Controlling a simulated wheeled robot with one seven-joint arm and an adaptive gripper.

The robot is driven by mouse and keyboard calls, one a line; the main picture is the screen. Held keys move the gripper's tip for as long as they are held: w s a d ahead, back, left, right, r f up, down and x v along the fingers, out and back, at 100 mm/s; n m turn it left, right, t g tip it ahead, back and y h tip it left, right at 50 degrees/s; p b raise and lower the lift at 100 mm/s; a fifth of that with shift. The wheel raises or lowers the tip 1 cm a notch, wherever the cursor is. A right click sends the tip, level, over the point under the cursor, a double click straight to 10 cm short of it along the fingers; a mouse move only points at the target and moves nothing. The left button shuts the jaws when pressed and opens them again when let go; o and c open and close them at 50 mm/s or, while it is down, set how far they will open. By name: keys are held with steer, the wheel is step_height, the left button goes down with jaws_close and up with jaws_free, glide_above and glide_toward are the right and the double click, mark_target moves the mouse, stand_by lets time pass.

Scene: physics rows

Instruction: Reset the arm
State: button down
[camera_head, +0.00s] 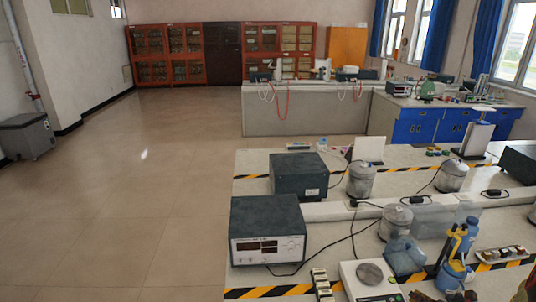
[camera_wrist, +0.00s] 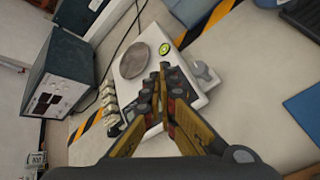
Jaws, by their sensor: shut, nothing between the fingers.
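My gripper (camera_wrist: 159,76) shows in the wrist view, its two brown and black fingers drawn together at the tips with nothing between them. Its fingertips appear in front of the white scale (camera_wrist: 190,82), which has a round grey pan; I cannot tell the height above it. The scale also shows at the bottom of the head view (camera_head: 387,289). I cannot clearly make out my gripper in the head view.
A dark power supply (camera_head: 268,229) stands left of the scale, with another dark box (camera_head: 298,174) behind. Metal canisters (camera_head: 362,179), cables and a blue and yellow device (camera_head: 457,255) crowd the bench. Open floor (camera_head: 140,190) lies left.

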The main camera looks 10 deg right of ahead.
steer(key=s+a+r+n+g+y, duration=0.25)
steer(key=s+a+n+g, duration=0.2)
steer(key=a+n, duration=0.75)
steer(key=s+a+r+n+g+y, duration=0.25)
steer(key=s+a+r+n, duration=0.2)
steer(key=a+n, duration=0.75)
steer(key=s+a+r+n+h, duration=0.2)
steer(key=a+r+n, duration=0.5)
steer(key=n, duration=0.3)
steer(key=s+a+r+n+t+h, duration=0.1)
steer(key=s+a+r+n+h, duration=0.1)
steer(key=a+r+n, duration=0.5)
step_height(320, 180, up, 3)
steer(key=s+n, duration=0.1)
steer(key=n, duration=0.2)
steer(key=shift+r+n+h, duration=0.2)
steer(key=shift+n+h, duration=0.1)
steer(key=shift+n, duration=0.1)
steer(key=shift+s, duration=0.15)
